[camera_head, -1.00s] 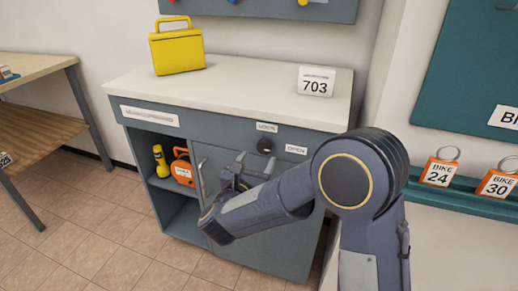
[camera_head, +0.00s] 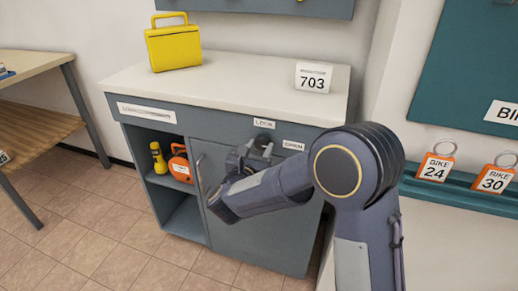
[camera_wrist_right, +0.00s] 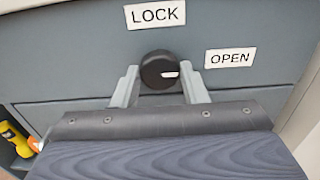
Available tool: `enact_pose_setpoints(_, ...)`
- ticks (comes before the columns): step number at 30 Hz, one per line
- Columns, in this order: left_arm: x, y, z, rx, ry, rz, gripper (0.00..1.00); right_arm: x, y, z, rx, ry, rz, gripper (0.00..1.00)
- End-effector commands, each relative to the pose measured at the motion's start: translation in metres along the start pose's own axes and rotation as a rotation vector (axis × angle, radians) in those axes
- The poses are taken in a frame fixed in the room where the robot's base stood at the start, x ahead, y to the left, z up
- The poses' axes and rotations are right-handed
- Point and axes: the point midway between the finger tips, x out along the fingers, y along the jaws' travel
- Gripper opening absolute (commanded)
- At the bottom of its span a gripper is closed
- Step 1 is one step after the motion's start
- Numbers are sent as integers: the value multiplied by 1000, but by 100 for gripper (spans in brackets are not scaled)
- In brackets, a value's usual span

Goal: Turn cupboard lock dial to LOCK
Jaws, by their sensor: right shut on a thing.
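The black round lock dial (camera_wrist_right: 158,67) sits on the grey cupboard's upper front panel; it also shows in the head view (camera_head: 263,140), partly behind the gripper. Its white mark lies on the right side, toward the OPEN label (camera_wrist_right: 230,58). The LOCK label (camera_wrist_right: 155,14) is above the dial. My right gripper (camera_wrist_right: 160,78) has one finger on each side of the dial and is shut on it; in the head view the gripper (camera_head: 252,150) reaches the panel from below. My left gripper is not in view.
The cupboard door (camera_head: 255,225) below is closed. The open shelf at left holds an orange case (camera_head: 180,166) and a yellow flashlight (camera_head: 158,158). A yellow box (camera_head: 173,47) and a 703 sign (camera_head: 313,78) stand on the countertop (camera_head: 235,88).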

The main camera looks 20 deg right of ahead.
Motion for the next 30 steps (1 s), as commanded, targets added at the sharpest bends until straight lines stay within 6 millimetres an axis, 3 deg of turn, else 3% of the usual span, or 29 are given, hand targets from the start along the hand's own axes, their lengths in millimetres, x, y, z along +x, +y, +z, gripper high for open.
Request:
enact_pose_setpoints(14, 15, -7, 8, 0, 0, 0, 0, 0, 0, -4, -144, 1, 1, 16)
enact_pose_setpoints(30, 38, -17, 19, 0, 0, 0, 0, -1, 0, -2, -640, 1, 1, 16)
